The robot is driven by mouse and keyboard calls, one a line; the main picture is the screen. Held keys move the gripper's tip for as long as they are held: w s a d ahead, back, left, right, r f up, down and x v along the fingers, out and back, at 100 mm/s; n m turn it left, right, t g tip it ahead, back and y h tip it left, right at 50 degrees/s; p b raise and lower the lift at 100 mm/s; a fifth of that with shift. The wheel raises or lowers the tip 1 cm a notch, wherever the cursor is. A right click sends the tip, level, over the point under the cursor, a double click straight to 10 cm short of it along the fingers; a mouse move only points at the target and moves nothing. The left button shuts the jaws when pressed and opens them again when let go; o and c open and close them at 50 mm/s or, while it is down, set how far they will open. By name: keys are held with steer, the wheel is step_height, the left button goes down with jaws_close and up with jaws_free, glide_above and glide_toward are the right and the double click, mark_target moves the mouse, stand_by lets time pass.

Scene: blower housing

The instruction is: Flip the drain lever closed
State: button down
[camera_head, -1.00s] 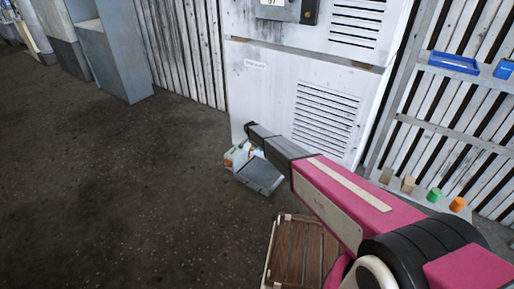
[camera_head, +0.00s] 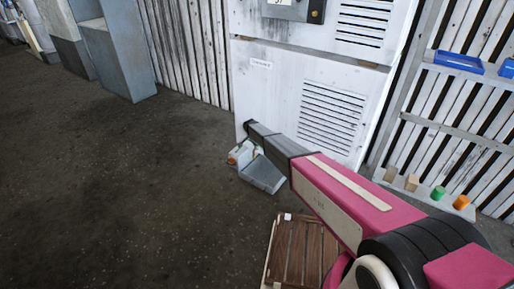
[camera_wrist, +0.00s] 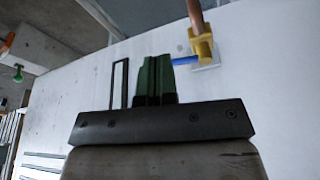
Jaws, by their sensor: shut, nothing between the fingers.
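In the wrist view a yellow valve body (camera_wrist: 201,46) sits on a copper-coloured pipe (camera_wrist: 194,12) in front of a white panel. A blue lever (camera_wrist: 186,60) sticks out from the valve towards the left of the picture. My gripper (camera_wrist: 154,61) is shut, its green fingers together and empty. Its fingertips are just left of the lever's free end; I cannot tell whether they touch. In the head view my arm reaches down to the foot of the white cabinet (camera_head: 282,95). The valve and lever cannot be made out there.
A brown slatted wooden crate or pallet (camera_head: 297,250) lies on the floor beneath my arm. A shelf rack (camera_head: 445,128) with a blue tray (camera_head: 459,61) and several small blocks stands at the right. The floor at the left is clear.

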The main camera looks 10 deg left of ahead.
steer(key=v, duration=0.8)
steer(key=shift+s+d, duration=0.1)
steer(key=shift+d, duration=0.15)
